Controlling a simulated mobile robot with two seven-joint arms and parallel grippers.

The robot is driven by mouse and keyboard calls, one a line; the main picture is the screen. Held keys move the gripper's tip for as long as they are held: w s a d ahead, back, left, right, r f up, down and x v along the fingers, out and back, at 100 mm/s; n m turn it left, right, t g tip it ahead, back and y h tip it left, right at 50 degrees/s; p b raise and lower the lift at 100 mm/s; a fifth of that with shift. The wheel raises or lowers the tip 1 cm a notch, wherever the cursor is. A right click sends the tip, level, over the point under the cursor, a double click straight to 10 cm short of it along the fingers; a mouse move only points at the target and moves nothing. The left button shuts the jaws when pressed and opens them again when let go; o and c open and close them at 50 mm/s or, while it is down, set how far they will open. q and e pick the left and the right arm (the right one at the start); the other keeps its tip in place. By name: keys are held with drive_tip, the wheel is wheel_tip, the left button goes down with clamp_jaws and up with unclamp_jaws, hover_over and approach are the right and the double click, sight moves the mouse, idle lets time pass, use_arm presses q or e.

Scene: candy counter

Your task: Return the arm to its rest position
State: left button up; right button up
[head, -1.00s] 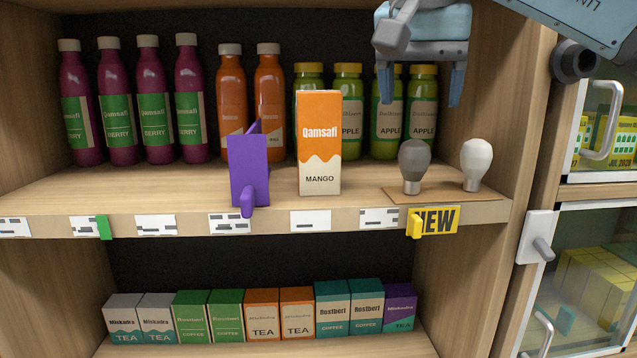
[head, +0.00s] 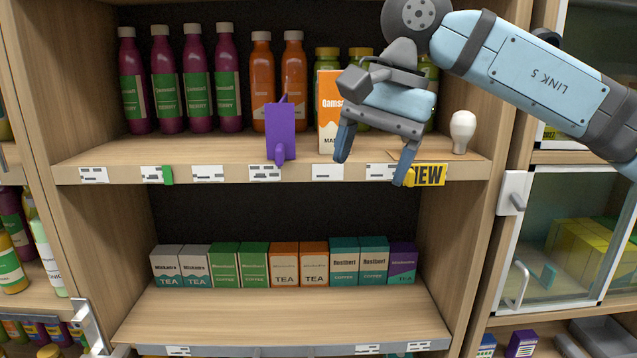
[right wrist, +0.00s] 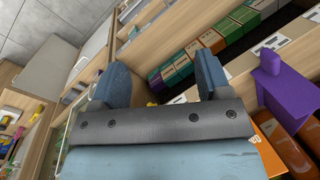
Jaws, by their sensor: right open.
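My right gripper (head: 375,165) is open and empty, in front of the upper shelf's right part in the head view. Its fingers point down and hang over the shelf's front edge. My right arm comes in from the upper right. The gripper partly hides the orange mango carton (head: 328,112) and the green-labelled apple bottles (head: 327,58). Both blue fingers show apart in the right wrist view (right wrist: 155,88), with nothing between them. My left gripper is not in view.
On the upper shelf stand purple berry bottles (head: 165,85), orange bottles (head: 262,85), a purple holder (head: 280,132) and a white bulb-shaped object (head: 462,132). Boxes (head: 285,265) line the lower shelf (head: 290,315). A glass-door cabinet (head: 570,235) stands at right. Space before the lower shelf looks clear.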

drive_tip(key=s+a+f+m+g+y, duration=0.6)
drive_tip(key=a+f+g+y, duration=0.2)
drive_tip(key=a+f+y, duration=0.25)
drive_tip(key=w+d+f+n+t, duration=0.1)
drive_tip(key=d+f+n+t, duration=0.3)
drive_tip(key=f+n+t, duration=0.5)
drive_tip(key=w+d+f+n+t, duration=0.2)
drive_tip(key=d+f+n+t, duration=0.2)
drive_tip(key=f+n+t, duration=0.5)
drive_tip(key=w+d+f+n+t, duration=0.1)
drive_tip(key=d+f+n+t, duration=0.4)
drive_tip(key=f+n+t, duration=0.4)
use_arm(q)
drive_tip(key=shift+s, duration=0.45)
use_arm(e)
drive_tip(key=s+d+f+m+g+h, duration=0.2)
drive_tip(key=s+d+f+m+h, duration=0.1)
drive_tip(key=s+f, duration=0.3)
drive_tip(key=s+d+f+m+g+h, duration=0.3)
drive_tip(key=s+f+m, duration=0.3)
drive_tip(key=f, duration=0.5)
drive_tip(key=s+d+f+m+g+h, duration=0.3)
drive_tip(key=s+d+f+m+h, duration=0.1)
drive_tip(key=s+f, duration=0.3)
drive_tip(key=shift+s+d+f, duration=0.3)
drive_tip(key=shift+d+f, duration=0.35)
drive_tip(key=shift+f, duration=0.3)
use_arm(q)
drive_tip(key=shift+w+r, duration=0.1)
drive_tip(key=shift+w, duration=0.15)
